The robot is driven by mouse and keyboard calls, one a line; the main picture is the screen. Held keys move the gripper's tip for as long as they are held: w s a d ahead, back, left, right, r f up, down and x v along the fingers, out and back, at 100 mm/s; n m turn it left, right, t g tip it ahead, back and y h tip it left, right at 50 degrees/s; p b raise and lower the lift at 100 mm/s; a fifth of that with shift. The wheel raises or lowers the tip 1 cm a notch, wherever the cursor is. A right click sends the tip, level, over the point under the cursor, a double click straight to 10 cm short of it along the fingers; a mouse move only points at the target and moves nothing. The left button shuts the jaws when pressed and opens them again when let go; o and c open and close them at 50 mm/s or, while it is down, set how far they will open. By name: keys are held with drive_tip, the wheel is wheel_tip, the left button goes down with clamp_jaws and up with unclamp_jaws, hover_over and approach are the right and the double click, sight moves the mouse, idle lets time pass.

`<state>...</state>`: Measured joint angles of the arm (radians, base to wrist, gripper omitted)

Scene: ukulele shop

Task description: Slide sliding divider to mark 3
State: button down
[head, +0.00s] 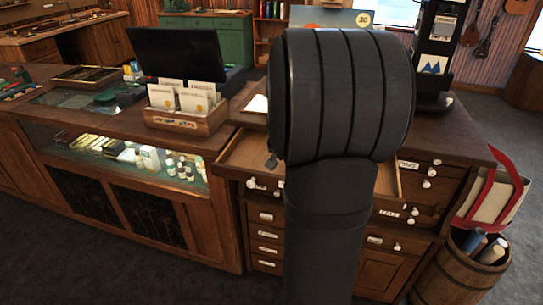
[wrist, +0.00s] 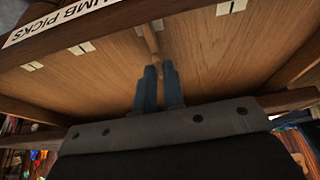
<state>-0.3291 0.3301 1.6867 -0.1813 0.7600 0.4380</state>
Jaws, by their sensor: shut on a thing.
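The open wooden drawer (head: 243,153) shows in the head view, mostly hidden behind my arm. In the wrist view I look down at its bare wooden floor (wrist: 220,55). The sliding divider (wrist: 149,38) is a thin wooden strip in the middle of that view. My gripper (wrist: 158,72) has its two blue-grey fingers closed on the divider's near end. Several small pale marks lie on the drawer floor, including one at the divider's far end (wrist: 157,24), one to its right (wrist: 231,7) and one to its left (wrist: 81,48). No numbers are readable on them.
A "THUMB PICKS" label (wrist: 65,22) is on the drawer edge at upper left. In the head view, a card box (head: 187,117) and a dark monitor (head: 180,56) stand on the counter left of the drawer. A barrel (head: 460,270) stands at the right.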

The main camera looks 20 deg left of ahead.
drive_tip(key=d, duration=0.8)
drive_tip(key=shift+d, duration=0.25)
drive_tip(key=c, duration=1.5)
unclamp_jaws()
drive_tip(key=shift+r, duration=0.1)
drive_tip(key=v, duration=1.7)
drive_tip(key=shift+s, duration=0.15)
drive_tip(key=x, duration=1.7)
